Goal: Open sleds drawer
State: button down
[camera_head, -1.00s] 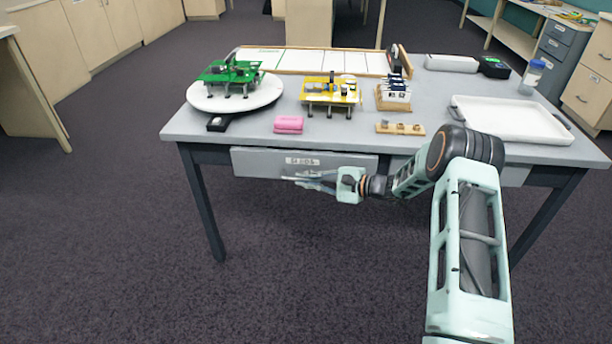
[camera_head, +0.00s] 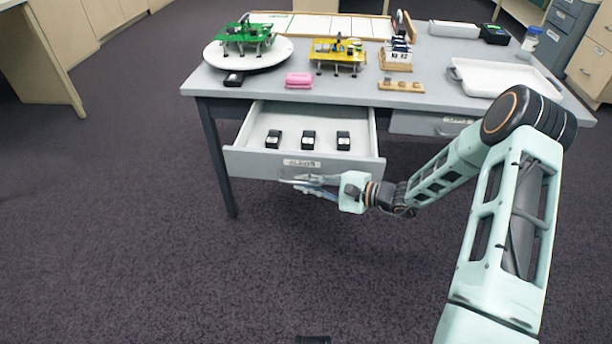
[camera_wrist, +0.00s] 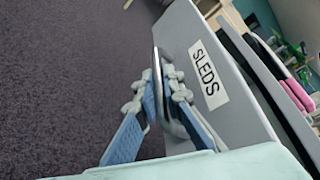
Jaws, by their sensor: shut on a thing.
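The sleds drawer (camera_head: 262,166) is pulled out from the left front of the grey table, and three small black blocks (camera_head: 308,139) lie in a row inside it. Its front carries a white label, which reads SLEDS in the wrist view (camera_wrist: 209,76). My gripper (camera_head: 300,183) is at the drawer front, just below the label. In the wrist view my gripper (camera_wrist: 160,92) has its blue fingers closed around the drawer's handle (camera_wrist: 156,75), which stands out from the front. The fingers partly hide the handle.
On the table (camera_head: 430,98) stand a green rig (camera_head: 246,38) on a white round plate, a yellow rig (camera_head: 338,52), a pink block (camera_head: 299,80) and a white tray (camera_head: 500,78). Another drawer (camera_head: 415,123) at the right is shut. The floor before the table is clear.

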jog(key=shift+s, duration=0.75)
jog(key=c, duration=2.3)
grip_release()
jog(key=shift+d, duration=0.1)
jog(key=v, duration=1.2)
jog(key=shift+f, duration=0.1)
